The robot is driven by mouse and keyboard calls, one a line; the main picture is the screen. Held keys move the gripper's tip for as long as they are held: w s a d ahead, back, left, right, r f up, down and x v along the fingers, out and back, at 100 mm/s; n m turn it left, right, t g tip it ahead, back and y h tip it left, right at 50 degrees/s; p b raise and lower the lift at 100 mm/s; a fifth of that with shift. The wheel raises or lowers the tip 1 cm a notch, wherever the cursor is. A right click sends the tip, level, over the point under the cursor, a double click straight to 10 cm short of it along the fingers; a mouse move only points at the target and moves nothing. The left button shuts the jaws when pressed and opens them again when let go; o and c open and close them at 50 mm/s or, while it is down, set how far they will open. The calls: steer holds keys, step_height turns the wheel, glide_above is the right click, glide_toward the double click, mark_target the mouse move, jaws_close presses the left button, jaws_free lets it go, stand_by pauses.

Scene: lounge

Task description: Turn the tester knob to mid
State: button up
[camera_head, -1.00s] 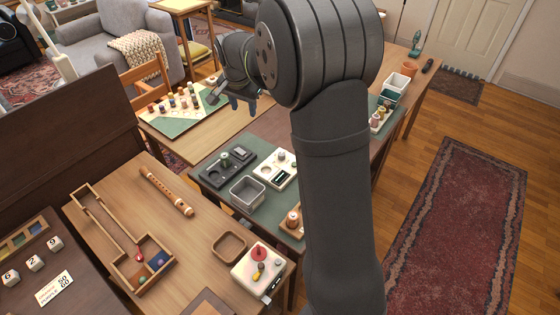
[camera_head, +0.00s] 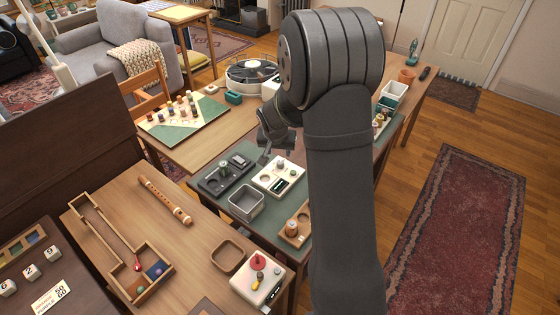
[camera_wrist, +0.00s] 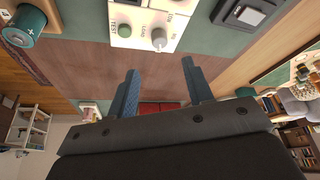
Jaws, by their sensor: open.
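The tester is a white panel (camera_head: 278,178) on the green mat, with a dark display and a small knob. In the wrist view the tester (camera_wrist: 135,30) is cut off by the top edge. The knob's exact pointer direction is too small to tell. My gripper (camera_wrist: 158,72) is open and empty, its two blue-grey fingers apart, with the knob beyond the tips and between their lines. In the head view my gripper (camera_head: 265,153) hangs just behind the tester, partly hidden by my arm.
A dark grey unit (camera_head: 226,174) stands left of the tester, and a grey open bin (camera_head: 245,203) in front. A wooden tray (camera_head: 300,222) lies to the right; a teal battery (camera_wrist: 24,24) shows at the wrist view's corner. A turntable (camera_head: 252,74) stands behind.

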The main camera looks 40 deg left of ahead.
mark_target(280, 162)
steer(key=x, duration=0.9)
steer(key=shift+f, duration=0.1)
steer(key=shift+c, duration=0.2)
steer(key=c, duration=1)
